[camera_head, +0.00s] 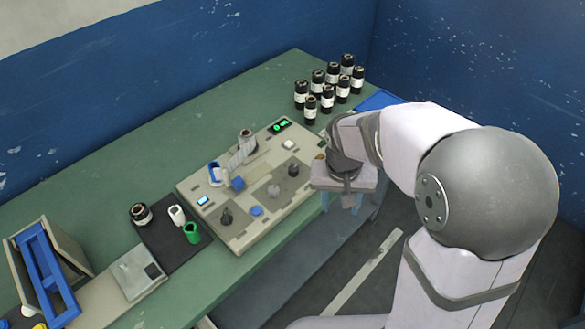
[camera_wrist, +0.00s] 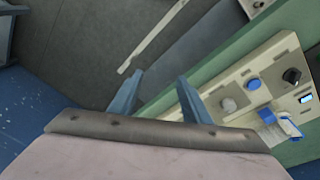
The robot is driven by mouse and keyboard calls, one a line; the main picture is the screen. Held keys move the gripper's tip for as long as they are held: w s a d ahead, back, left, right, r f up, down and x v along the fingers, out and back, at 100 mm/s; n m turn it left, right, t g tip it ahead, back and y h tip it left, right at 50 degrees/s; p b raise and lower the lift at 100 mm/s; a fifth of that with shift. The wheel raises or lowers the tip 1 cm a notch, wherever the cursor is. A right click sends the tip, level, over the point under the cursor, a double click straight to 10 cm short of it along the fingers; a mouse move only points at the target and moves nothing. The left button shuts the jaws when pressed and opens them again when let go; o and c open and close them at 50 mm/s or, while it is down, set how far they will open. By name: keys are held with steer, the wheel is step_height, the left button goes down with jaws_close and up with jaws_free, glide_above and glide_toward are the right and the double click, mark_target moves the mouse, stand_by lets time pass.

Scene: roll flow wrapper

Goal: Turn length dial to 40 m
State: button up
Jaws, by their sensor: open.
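The wrapper's pale control panel (camera_head: 262,222) lies on the green bench in the head view and at the right in the wrist view (camera_wrist: 272,62). It carries a black knob (camera_head: 226,217), a blue button (camera_head: 257,211) and grey knobs (camera_head: 274,190). In the wrist view I see a grey knob (camera_wrist: 229,105), the blue button (camera_wrist: 253,84) and the black knob (camera_wrist: 291,76). I cannot tell which knob is the length dial, and no scale is readable. My gripper (camera_wrist: 160,76) is open and empty, beside the panel's right edge in the head view (camera_head: 343,204), pointing at the floor.
A dark mat (camera_head: 165,245) with small containers lies to the left, near a blue-framed stand (camera_head: 45,270). Open floor lies beyond the bench edge.

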steer(key=w+a+m+t, duration=0.1)
steer(key=w+a, duration=0.4)
steer(key=w, duration=0.3)
steer(key=m+t+h+b, duration=0.1)
steer(key=m+t+b, duration=0.1)
glide_toward(293, 168)
steer(key=shift+p+x, duration=1.05)
steer(key=shift+x, duration=3.05)
steer(key=shift+c, duration=0.4)
steer(key=c, duration=1)
